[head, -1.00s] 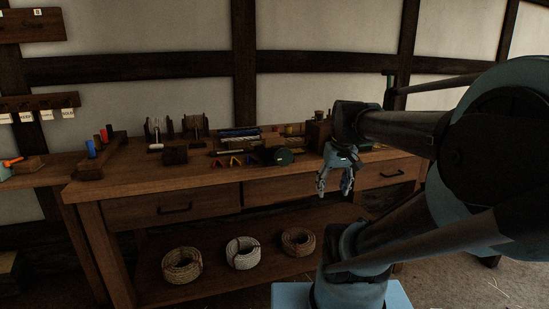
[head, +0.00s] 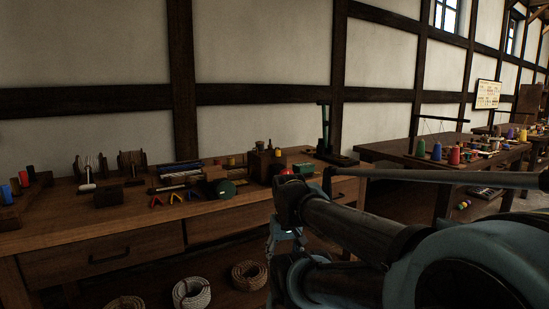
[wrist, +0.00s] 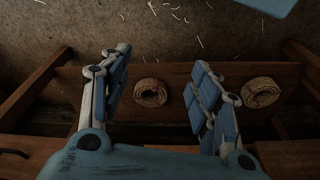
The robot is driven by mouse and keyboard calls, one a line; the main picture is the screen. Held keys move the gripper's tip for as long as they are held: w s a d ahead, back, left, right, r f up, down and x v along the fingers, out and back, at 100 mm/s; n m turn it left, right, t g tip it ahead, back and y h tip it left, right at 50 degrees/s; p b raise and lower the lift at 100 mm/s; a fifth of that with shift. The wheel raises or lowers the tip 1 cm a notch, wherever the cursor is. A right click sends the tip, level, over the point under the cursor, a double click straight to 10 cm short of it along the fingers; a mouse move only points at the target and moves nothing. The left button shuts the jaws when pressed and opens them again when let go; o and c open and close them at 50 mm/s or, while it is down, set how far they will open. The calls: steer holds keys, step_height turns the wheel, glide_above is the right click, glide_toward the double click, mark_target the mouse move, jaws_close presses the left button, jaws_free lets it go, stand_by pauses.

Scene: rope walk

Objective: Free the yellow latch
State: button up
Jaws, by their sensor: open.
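I cannot pick out a yellow latch for certain. A small yellow V-shaped piece (head: 175,198) lies near the front edge of the workbench (head: 130,222), between a red one (head: 156,201) and a dark bluish one. My gripper shows in the wrist view (wrist: 160,62) with its two fingers wide apart and nothing between them. In the head view my gripper is in front of the bench, to the right of these pieces, and is largely hidden behind my arm. The wrist view looks down past the fingers at the lower shelf and the floor.
Another table with coloured spools (head: 455,155) stands at the right.

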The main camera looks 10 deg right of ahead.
steer(key=shift+w, duration=0.45)
steer(key=shift+c, duration=0.3)
